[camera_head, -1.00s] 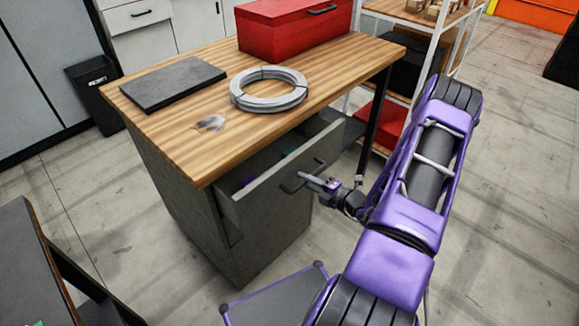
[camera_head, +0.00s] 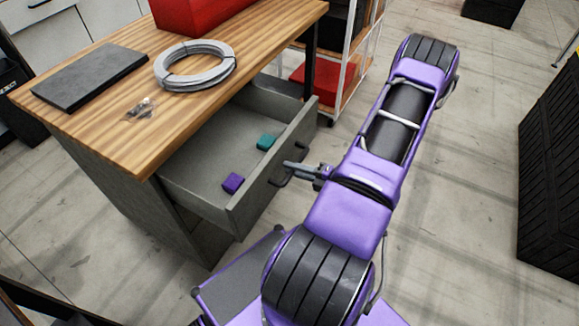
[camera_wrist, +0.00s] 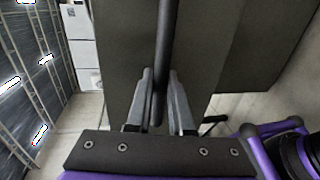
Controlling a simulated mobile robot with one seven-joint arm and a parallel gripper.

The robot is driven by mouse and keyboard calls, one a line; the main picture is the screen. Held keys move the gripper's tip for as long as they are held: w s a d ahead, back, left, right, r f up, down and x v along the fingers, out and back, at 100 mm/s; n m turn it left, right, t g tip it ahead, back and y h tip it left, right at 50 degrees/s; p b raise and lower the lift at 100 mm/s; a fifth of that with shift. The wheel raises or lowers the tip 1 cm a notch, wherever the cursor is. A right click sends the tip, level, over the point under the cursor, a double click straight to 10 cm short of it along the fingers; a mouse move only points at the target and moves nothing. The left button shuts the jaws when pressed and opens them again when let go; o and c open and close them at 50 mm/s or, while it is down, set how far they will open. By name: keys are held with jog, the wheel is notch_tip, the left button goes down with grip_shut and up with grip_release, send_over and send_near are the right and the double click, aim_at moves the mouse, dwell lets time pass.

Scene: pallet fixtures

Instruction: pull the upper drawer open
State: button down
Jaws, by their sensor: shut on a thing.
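The upper drawer (camera_head: 205,160) of the wooden-topped workbench stands well out from the cabinet, and its inside is in plain view in the head view. A purple block (camera_head: 232,183) and a teal block (camera_head: 266,141) lie on its floor. My gripper (camera_head: 291,167) is at the drawer's front face, at its dark bar handle (camera_head: 277,181). In the wrist view the two fingers (camera_wrist: 160,98) stand on either side of the handle bar (camera_wrist: 167,45), shut on it. The drawer front (camera_wrist: 215,50) fills the middle of that view.
The benchtop (camera_head: 110,120) holds a dark flat plate (camera_head: 85,75), a wire coil (camera_head: 195,65) and a red box (camera_head: 195,12). A white-framed shelf (camera_head: 350,60) stands behind. A black crate stack (camera_head: 548,170) is at the right. Floor between is clear.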

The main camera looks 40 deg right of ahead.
jog(key=c, duration=0.8)
grip_release()
jog(key=v, duration=1.7)
jog(key=shift+s, duration=0.25)
